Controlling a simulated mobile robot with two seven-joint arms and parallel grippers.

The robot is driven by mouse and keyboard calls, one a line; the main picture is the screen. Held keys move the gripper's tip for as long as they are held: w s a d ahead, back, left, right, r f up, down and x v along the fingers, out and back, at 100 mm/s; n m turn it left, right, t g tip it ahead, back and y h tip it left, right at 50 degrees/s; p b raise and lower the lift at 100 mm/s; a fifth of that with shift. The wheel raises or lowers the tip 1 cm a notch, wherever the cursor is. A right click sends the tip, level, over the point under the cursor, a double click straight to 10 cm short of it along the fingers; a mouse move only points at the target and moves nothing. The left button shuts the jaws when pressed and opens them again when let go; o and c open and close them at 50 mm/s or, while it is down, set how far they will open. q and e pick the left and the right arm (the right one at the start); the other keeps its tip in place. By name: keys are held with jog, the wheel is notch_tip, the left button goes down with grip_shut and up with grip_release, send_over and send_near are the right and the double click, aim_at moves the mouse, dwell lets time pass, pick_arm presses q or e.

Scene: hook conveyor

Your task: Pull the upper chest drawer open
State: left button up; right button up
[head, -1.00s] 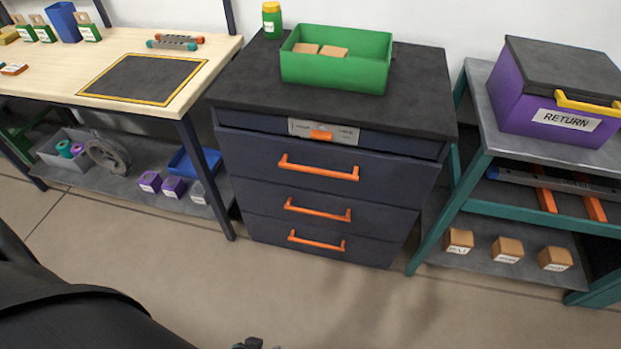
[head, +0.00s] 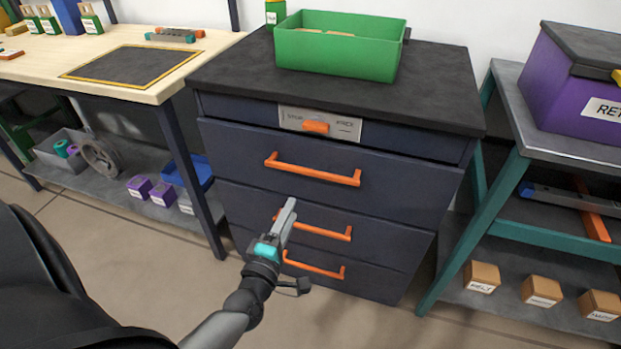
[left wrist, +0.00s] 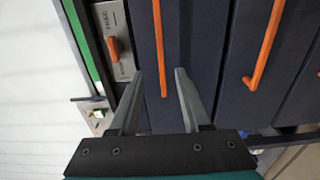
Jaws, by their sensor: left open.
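The dark chest has stacked drawers with orange bar handles. The upper drawer (head: 400,186) is closed, and its handle (head: 312,170) is free. My left gripper (head: 290,205) is open and empty in front of the chest, below that handle in the head view. It covers part of the middle handle there. In the left wrist view the upper handle (left wrist: 160,45) appears between the spread fingers (left wrist: 158,72), beyond the tips; I see no contact. An orange slider (head: 316,127) sits on a lettered plate above the upper drawer. My right gripper is out of view.
A green bin (head: 340,50) stands on the chest top. A wooden workbench (head: 220,45) is to the left. A teal-framed shelf (head: 497,205) with a purple box (head: 570,85) is close on the right. The floor before the chest is clear.

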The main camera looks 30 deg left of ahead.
aim_at(310, 175)
pick_arm(q)
jog(key=b+x, duration=0.3)
jog(key=x, duration=1)
jog(key=shift+w+d, duration=0.1)
jog(key=shift+d, duration=0.05)
jog(key=shift+b+x, duration=0.35)
jog(key=shift+x, duration=0.45)
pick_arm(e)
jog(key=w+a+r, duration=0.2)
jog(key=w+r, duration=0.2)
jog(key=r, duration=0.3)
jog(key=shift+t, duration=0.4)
pick_arm(q)
jog(key=shift+c, duration=0.3)
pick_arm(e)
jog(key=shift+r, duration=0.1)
pick_arm(q)
grip_shut()
